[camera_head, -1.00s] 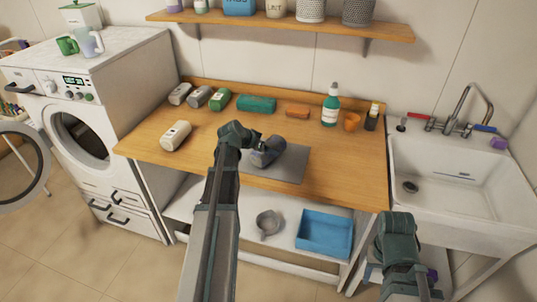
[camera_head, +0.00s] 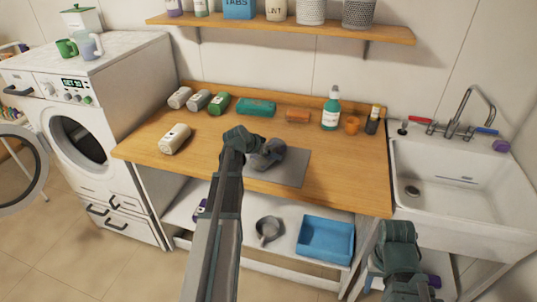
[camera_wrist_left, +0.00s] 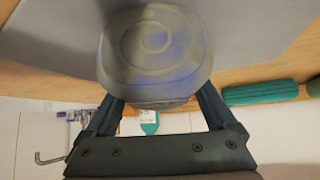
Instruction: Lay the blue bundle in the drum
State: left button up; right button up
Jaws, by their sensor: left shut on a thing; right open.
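The blue bundle (camera_head: 271,154), a grey-blue roll, is over the grey mat (camera_head: 292,168) on the wooden worktop. My left gripper (camera_head: 258,148) is shut on it. In the left wrist view the bundle's round, spiral end (camera_wrist_left: 155,45) faces the camera between the two fingers (camera_wrist_left: 158,103). I cannot tell whether it still touches the mat. The drum (camera_head: 78,140) is the dark round opening in the front of the white washing machine at the left. Its round door (camera_head: 22,168) stands open. My right gripper (camera_head: 396,232) is open and empty at the lower right, in front of the sink.
A cream roll (camera_head: 175,138) lies at the worktop's left, with several rolls behind it. A teal bottle (camera_head: 330,112), an orange cup (camera_head: 352,125) and a dark bottle (camera_head: 372,122) stand at the back right. A blue tray (camera_head: 326,240) and grey pan (camera_head: 268,230) are on the lower shelf.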

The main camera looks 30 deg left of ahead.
aim_at(271, 146)
pick_arm(q)
jog(key=shift+r, duration=0.2)
notch_tip(271, 146, up, 2)
jog(key=p, duration=0.2)
jog(key=shift+r+p, duration=0.15)
jog(key=shift+p, duration=0.2)
jog(key=shift+r+p, duration=0.5)
jog(key=s+d+r+p, duration=0.1)
jog(key=s+d, duration=0.7)
jog(key=s, duration=0.6)
jog(key=shift+r, duration=0.15)
jog(key=shift+w, duration=0.1)
